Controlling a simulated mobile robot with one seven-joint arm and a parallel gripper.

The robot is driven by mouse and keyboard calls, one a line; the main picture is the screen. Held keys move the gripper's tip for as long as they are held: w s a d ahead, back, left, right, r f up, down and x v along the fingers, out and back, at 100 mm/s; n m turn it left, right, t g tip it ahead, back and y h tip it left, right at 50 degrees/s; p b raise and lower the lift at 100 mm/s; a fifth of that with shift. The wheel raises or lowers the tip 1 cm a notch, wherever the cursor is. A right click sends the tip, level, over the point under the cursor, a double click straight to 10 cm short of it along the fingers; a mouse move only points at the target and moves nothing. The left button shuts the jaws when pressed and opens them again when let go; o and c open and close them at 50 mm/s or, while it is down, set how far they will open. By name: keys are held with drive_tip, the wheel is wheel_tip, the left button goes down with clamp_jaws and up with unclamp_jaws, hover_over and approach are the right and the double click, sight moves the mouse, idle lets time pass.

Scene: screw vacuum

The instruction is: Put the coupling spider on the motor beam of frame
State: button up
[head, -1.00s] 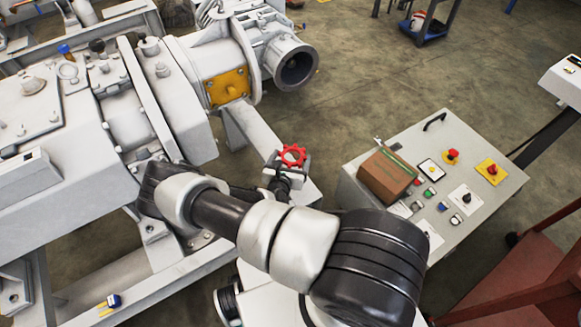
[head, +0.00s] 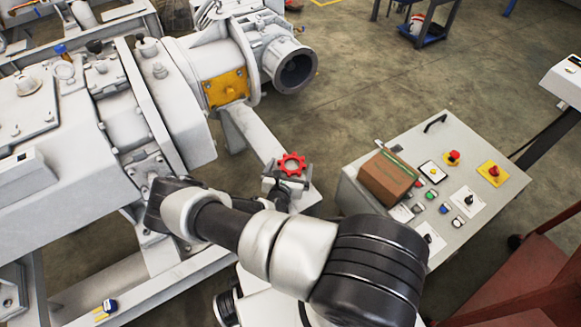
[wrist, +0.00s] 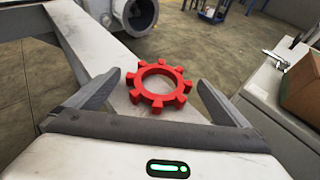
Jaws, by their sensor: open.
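The coupling spider (head: 291,163) is a red toothed ring with a round hole. It lies flat, seemingly on the end of the white motor beam of the frame (head: 253,132). In the wrist view the spider (wrist: 158,83) sits between and just ahead of my fingertips, with the pale beam (wrist: 88,40) under and behind it. My gripper (wrist: 159,80) is open, one finger on each side of the spider with visible gaps. In the head view my gripper (head: 289,177) is low at the beam end. The spider's underside is hidden.
A grey control cabinet (head: 465,236) with buttons stands right of the beam, with a brown box (head: 386,178) on top. The large white machine (head: 60,150) fills the left, with a yellow plate (head: 226,88). Bare floor (head: 370,90) lies beyond the beam.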

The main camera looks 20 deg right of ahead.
drive_tip(key=shift+r, duration=0.2)
drive_tip(key=shift+s+a+r, duration=0.2)
drive_tip(key=shift+s, duration=0.1)
drive_tip(key=p+v, duration=0.3)
drive_tip(key=v, duration=0.8)
wheel_tip(320, 180, up, 28)
drive_tip(key=d+m+g+h, duration=0.3)
drive_tip(key=m+g, duration=0.6)
drive_tip(key=m, duration=0.9)
drive_tip(key=s+a+r+m+t+y, duration=0.1)
drive_tip(key=s+a+r+m+y, duration=0.1)
drive_tip(key=s+r, duration=0.3)
drive_tip(key=s+a+r+m+t+y, duration=0.1)
drive_tip(key=s+r+m+y, duration=0.4)
drive_tip(key=r, duration=0.6)
drive_tip(key=s+a+r+m+t+y, duration=0.1)
drive_tip(key=s+a+r+m+y, duration=0.2)
drive_tip(key=s+r, duration=0.4)
drive_tip(key=shift+a+r+m+y, duration=0.3)
drive_tip(key=shift+a+r+m, duration=0.25)
drive_tip(key=shift+r, duration=0.4)
drive_tip(key=shift+d, duration=0.1)
